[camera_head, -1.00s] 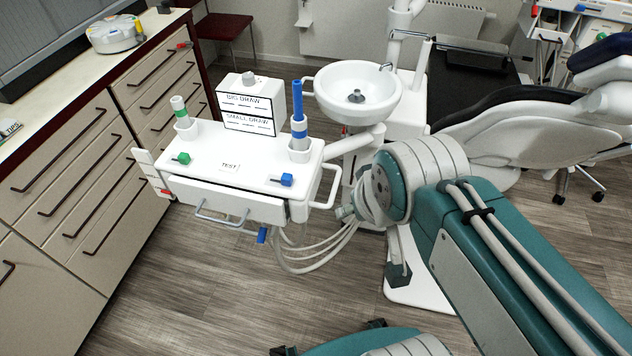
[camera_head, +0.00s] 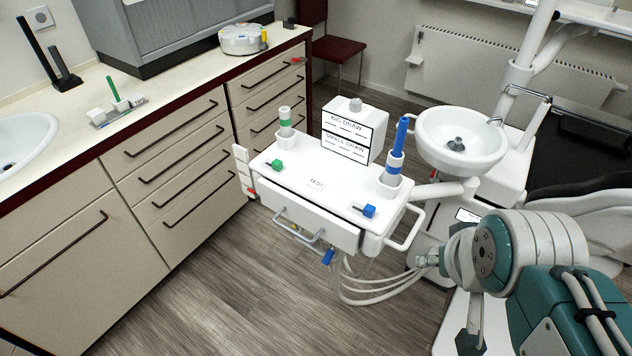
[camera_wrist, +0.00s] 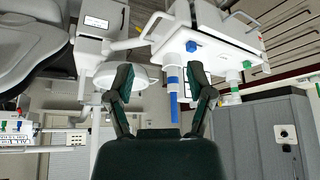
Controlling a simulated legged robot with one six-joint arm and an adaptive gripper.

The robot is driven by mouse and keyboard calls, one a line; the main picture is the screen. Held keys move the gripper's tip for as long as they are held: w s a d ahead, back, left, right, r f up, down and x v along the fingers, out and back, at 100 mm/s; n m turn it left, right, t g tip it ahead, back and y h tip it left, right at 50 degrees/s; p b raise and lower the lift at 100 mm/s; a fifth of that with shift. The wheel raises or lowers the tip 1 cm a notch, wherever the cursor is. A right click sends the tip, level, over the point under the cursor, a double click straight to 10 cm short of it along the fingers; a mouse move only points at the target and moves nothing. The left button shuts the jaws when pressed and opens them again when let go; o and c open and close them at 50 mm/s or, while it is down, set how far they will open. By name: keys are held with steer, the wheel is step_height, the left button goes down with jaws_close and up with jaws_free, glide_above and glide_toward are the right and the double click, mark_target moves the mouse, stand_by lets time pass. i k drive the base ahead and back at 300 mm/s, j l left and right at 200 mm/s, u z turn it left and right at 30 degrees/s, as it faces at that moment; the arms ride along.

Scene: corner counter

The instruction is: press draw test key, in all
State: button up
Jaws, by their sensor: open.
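The white dental unit (camera_head: 330,205) stands left of my arm in the head view. A small flat key marked TEST (camera_head: 317,184) sits on its top. Behind it stands a box with a sign (camera_head: 346,135) reading BIG DRAW and SMALL DRAW. A blue-banded tube (camera_head: 396,160) stands in a holder at the right, a green-banded tube (camera_head: 285,122) at the left. In the wrist view, the picture is upside down and the blue tube (camera_wrist: 173,85) shows between the fingers, farther off. My gripper (camera_wrist: 160,80) is open and empty. The head view does not clearly show it.
A drawer (camera_head: 310,222) is in the unit's front. Hoses (camera_head: 370,290) hang below. Cabinets with a counter (camera_head: 165,75) run along the left. A white basin (camera_head: 460,140) stands behind right, beside the dental chair (camera_head: 590,150). Floor (camera_head: 240,290) in front is clear.

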mark_target(315, 183)
steer(key=j+z, duration=0.4)
steer(key=j, duration=1.15)
steer(key=k, duration=0.05)
